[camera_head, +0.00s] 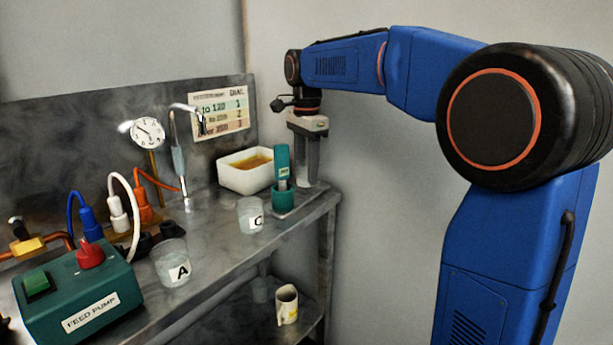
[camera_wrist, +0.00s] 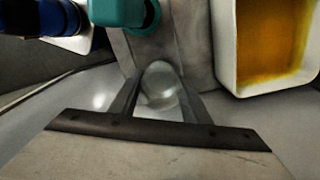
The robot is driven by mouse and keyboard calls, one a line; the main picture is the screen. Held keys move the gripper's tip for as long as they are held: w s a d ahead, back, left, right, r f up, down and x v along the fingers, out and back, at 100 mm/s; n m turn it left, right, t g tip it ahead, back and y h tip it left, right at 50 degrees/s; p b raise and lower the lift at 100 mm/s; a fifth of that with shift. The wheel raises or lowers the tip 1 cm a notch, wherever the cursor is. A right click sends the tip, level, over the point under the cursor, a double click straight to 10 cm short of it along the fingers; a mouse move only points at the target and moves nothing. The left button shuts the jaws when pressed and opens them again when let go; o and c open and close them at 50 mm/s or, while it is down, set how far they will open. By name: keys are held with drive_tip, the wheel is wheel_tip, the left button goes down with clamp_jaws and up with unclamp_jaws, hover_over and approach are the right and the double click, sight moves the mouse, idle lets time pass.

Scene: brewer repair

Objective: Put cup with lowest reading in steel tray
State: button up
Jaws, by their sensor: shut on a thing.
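My gripper (camera_head: 307,180) points down at the far right end of the bench, behind the green meter (camera_head: 283,165). In the wrist view its fingers (camera_wrist: 160,100) are shut on a clear round cup (camera_wrist: 160,82); no letter on it shows. Clear cup A (camera_head: 172,264) stands near the front edge of the bench, and clear cup C (camera_head: 250,216) stands further right, before the meter. The meter has a green cup-like base on a grey plate (camera_wrist: 190,45). I cannot clearly make out a steel tray or any reading.
A white tub (camera_head: 236,176) of amber liquid stands behind the meter; it is close to my gripper in the wrist view (camera_wrist: 228,65). The feed pump (camera_head: 75,295), hoses and a dial gauge (camera_head: 148,133) crowd the left. A mug (camera_head: 287,305) stands on the lower shelf.

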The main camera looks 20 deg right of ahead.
drive_tip(key=shift+f, duration=1)
drive_tip(key=shift+f, duration=0.1)
drive_tip(key=o, duration=1.1)
wheel_tip(320, 180, up, 12)
drive_tip(key=s+d+f+n+t, duration=0.15)
drive_tip(key=s+f+n, duration=0.3)
drive_tip(key=s, duration=0.45)
drive_tip(key=s+d+f+n+t, duration=0.1)
drive_tip(key=s+d+f+n, duration=0.3)
drive_tip(key=s, duration=0.5)
drive_tip(key=s+f+n, duration=0.2)
drive_tip(key=s+f, duration=0.3)
drive_tip(key=f, duration=0.1)
drive_tip(key=s+d+f+n+t, duration=0.1)
drive_tip(key=s+f+n, duration=0.1)
drive_tip(key=s+f, duration=0.3)
drive_tip(key=s+f+n+t, duration=0.1)
drive_tip(key=s+f+n, duration=0.2)
drive_tip(key=s+f, duration=0.2)
drive_tip(key=shift+s+d+f, duration=0.1)
drive_tip(key=shift+d+f, duration=0.05)
drive_tip(key=shift+f, duration=0.5)
drive_tip(key=shift+s+d+f, duration=0.1)
drive_tip(key=shift+f, duration=0.5)
